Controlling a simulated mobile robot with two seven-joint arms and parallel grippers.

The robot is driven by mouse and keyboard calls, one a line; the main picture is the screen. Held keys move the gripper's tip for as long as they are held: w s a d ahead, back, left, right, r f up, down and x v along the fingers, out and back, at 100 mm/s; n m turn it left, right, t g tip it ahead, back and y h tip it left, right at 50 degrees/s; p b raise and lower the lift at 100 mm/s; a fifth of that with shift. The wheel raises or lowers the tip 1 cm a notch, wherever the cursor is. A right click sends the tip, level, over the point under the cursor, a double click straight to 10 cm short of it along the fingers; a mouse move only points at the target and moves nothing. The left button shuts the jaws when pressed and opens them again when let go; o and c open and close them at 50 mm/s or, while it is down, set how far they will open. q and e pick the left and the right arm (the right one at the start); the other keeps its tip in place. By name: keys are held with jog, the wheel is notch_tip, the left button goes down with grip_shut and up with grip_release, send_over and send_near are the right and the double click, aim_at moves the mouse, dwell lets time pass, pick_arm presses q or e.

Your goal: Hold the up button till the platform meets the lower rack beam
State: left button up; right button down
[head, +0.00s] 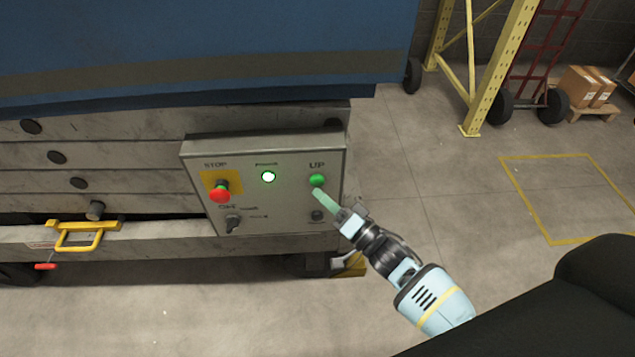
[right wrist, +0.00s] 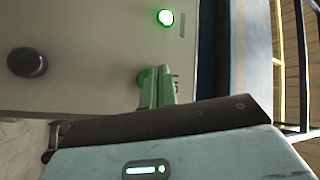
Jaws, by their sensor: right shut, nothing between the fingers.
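The control panel (head: 262,160) is a grey box on the side of the lift, with a red stop button (head: 219,194), a lit green lamp (head: 268,177) and the green up button (head: 317,179). My right gripper (head: 318,193) is shut and empty, its green fingertips at the up button's lower edge. In the right wrist view the fingers (right wrist: 158,88) overlap the up button (right wrist: 146,77) and partly hide it; I cannot tell whether it is pressed in. The blue platform (head: 210,45) spans the top left. The lower rack beam is not clearly in view. My left gripper is not in view.
A yellow rack upright (head: 497,65) stands to the right of the lift. Behind it are a red hand truck (head: 550,60) and cardboard boxes (head: 587,85) on a pallet. A yellow latch handle (head: 85,236) sticks out at the lower left.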

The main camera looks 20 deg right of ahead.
jog(key=shift+w, duration=0.2)
jog(key=shift+w+d, duration=0.1)
jog(key=shift+w, duration=0.15)
